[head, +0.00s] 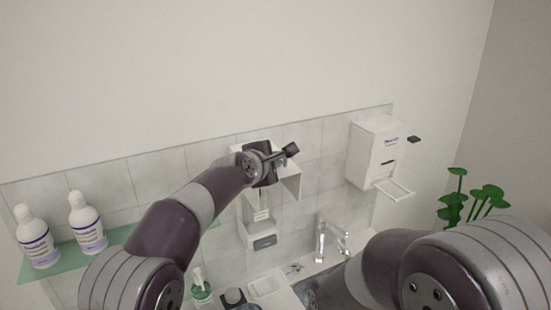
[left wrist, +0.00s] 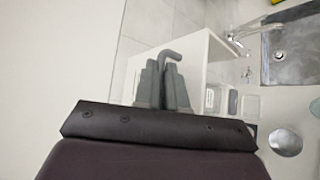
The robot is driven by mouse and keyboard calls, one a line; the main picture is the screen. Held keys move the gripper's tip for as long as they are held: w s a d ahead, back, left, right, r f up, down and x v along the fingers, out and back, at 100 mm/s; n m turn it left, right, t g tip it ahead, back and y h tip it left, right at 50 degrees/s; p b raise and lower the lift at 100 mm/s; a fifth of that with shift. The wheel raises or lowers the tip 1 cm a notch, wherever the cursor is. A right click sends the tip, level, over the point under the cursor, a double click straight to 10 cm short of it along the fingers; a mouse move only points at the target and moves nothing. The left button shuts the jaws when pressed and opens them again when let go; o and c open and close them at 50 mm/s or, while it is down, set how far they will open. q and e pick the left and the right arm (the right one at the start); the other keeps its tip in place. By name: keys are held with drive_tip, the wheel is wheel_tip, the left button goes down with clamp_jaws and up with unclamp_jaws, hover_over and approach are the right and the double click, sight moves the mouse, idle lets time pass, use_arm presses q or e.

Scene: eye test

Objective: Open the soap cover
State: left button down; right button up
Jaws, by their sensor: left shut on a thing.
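The white soap cover (head: 291,184) stands out from the tiled wall, at the middle of the head view. Below it the soap dispenser's narrow inner part (head: 262,205) and its lower grey-fronted part (head: 264,242) show. In the left wrist view the cover (left wrist: 205,62) is a white panel just beyond the fingers. My left gripper (head: 275,158) is at the top of the cover, partly hiding it. In the left wrist view its fingers (left wrist: 166,85) are shut on a grey hooked lever (left wrist: 171,55). My right arm shows at lower right, but its gripper is out of view.
A white paper dispenser (head: 370,155) hangs to the right. A faucet (head: 322,240) and sink (left wrist: 292,52) lie below. White bottles (head: 87,222) stand on a green glass shelf (head: 62,257) at left. A green soap bottle (head: 201,289) and small dishes stand on the counter.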

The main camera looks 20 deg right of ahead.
use_arm(q)
drive_tip(key=shift+w+a+r, duration=0.1)
drive_tip(key=shift+a+r, duration=0.05)
drive_tip(key=shift+r, duration=0.15)
drive_tip(key=c, duration=1.2)
unclamp_jaws()
drive_tip(key=shift+w, duration=0.15)
drive_tip(key=shift+w+a+f, duration=0.15)
drive_tip(key=shift+w+f, duration=0.1)
drive_tip(key=shift+w, duration=0.1)
drive_tip(key=shift+s, duration=0.15)
use_arm(e)
drive_tip(key=shift+w+a, duration=0.1)
drive_tip(key=shift+w, duration=0.25)
use_arm(q)
drive_tip(key=shift+s+d, duration=0.15)
drive_tip(key=shift+d, duration=0.05)
use_arm(e)
drive_tip(key=shift+s, duration=0.1)
